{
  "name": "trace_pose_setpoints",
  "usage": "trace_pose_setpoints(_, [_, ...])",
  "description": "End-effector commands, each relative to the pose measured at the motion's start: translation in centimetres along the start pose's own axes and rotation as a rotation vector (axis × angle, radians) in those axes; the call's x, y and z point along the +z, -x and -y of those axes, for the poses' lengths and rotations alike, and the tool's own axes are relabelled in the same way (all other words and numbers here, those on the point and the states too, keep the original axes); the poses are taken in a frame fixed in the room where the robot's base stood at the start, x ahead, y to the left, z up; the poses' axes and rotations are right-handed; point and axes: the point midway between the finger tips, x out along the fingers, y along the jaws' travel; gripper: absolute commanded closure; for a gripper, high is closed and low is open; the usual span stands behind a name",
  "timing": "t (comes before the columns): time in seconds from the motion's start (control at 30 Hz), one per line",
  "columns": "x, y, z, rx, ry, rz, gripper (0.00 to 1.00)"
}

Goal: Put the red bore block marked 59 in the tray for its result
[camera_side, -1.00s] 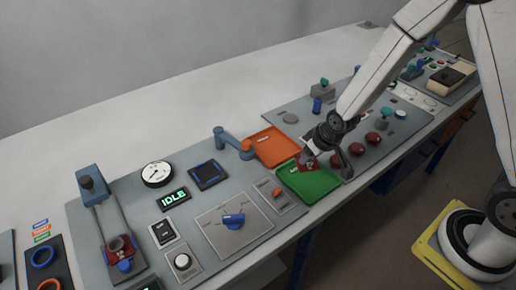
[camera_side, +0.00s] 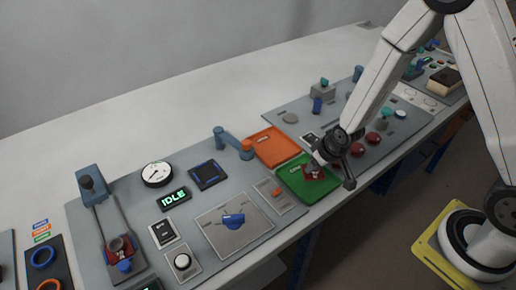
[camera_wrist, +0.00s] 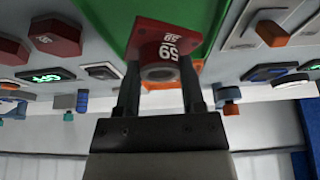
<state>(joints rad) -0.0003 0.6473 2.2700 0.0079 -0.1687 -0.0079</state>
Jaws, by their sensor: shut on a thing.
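The red bore block marked 59 (camera_wrist: 150,32) is between the fingers of my gripper (camera_wrist: 162,85) in the wrist view, its round boss facing the camera. In the side view the block (camera_side: 313,174) is over the middle of the green tray (camera_side: 325,190). I cannot tell whether its base touches the tray floor. My gripper (camera_side: 320,163) is shut on the block, coming in from the upper right. The orange tray (camera_side: 275,146) lies just behind the green one and looks empty. The green tray also shows in the wrist view (camera_wrist: 110,12).
Another red block (camera_side: 122,254) sits in the slide fixture at the left. Red round-looking pieces (camera_side: 373,138) stand right of the green tray. A blue swing arm (camera_side: 232,140) is beside the orange tray. A display (camera_side: 174,198) reads IDLE. The back of the table is bare.

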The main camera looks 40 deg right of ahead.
Motion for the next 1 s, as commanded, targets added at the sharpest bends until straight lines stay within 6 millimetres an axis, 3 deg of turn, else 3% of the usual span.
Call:
trace_pose_setpoints(0.4, [0.9,-2.4,0.0,-0.001,0.000,-0.002,1.00])
trace_pose_setpoints(1.0, [1.1,-2.7,0.0,-0.001,0.000,-0.002,1.00])
